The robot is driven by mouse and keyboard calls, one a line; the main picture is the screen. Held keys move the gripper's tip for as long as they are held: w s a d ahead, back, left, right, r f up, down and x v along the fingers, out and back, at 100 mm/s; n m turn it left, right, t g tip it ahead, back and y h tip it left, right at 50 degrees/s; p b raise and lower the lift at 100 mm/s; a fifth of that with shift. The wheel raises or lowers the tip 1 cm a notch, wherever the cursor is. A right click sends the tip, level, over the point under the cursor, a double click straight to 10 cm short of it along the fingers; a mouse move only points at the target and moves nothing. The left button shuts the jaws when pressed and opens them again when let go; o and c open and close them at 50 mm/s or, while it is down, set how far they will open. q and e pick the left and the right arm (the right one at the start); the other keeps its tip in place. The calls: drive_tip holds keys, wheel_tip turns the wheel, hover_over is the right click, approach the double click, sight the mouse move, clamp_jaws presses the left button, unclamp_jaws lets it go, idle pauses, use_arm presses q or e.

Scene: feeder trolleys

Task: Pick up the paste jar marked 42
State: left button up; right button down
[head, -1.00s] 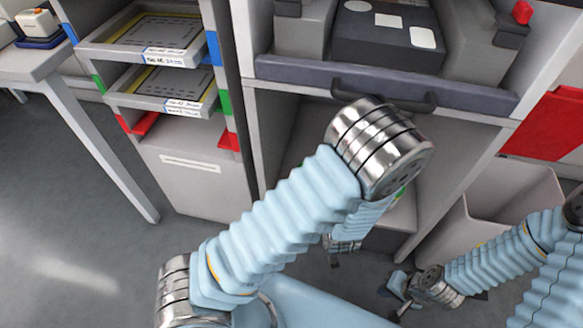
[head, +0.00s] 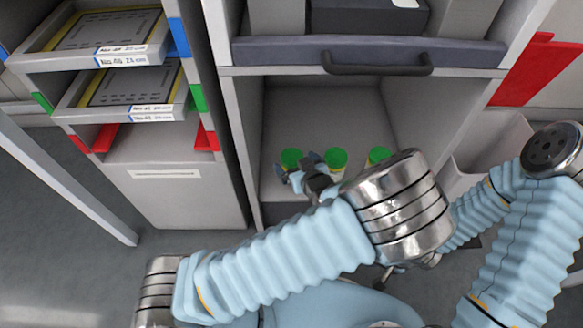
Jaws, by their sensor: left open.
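Three jars with green lids stand in a row on the floor of the open compartment under the dark drawer: a left jar (head: 291,158), a middle jar (head: 336,160) and a right jar (head: 378,156). No marking can be read on any of them, so I cannot tell which is 42. My left gripper (head: 288,172) is open at the compartment's front, in front of the left jar and partly covering it. My left arm hides the lower part of the right jar. My right gripper cannot be made out behind the arm links.
A drawer with a dark front (head: 370,52) and handle (head: 377,66) overhangs the compartment. Grey side walls bound it. A rack with labelled trays (head: 128,103) stands at left, and a grey bin (head: 468,172) stands at right.

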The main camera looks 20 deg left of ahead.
sight(293, 158)
use_arm(q)
drive_tip(key=b+x, duration=0.1)
drive_tip(key=x, duration=0.3)
drive_tip(key=shift+w+a+f, duration=0.1)
drive_tip(key=shift+w, duration=0.35)
drive_tip(key=shift+c, duration=0.5)
drive_tip(key=c, duration=1.4)
